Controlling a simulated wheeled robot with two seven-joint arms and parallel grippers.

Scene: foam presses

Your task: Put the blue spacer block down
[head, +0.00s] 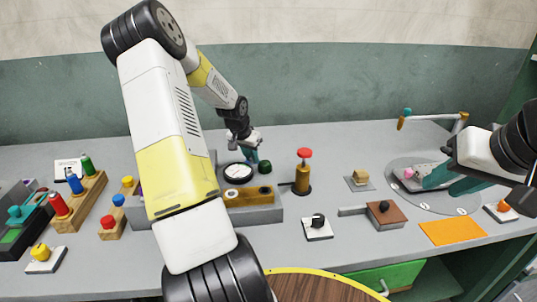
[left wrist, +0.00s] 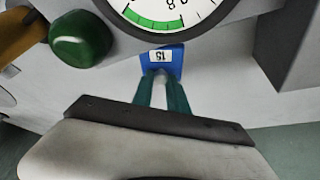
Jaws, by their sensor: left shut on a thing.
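The blue spacer block (left wrist: 176,64), with a white label reading 15, is between the teal fingertips of my left gripper (left wrist: 161,80) in the left wrist view. The block is right by the edge of the round gauge (left wrist: 166,12); whether it touches a surface I cannot tell. In the head view my left gripper (head: 253,154) is behind the gauge (head: 238,171), and the block is mostly hidden there. My right gripper (head: 452,183) has its teal fingers apart, over the round grey plate at the right.
A green knob (left wrist: 82,38) is close beside the block. The bench behind the post is clear.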

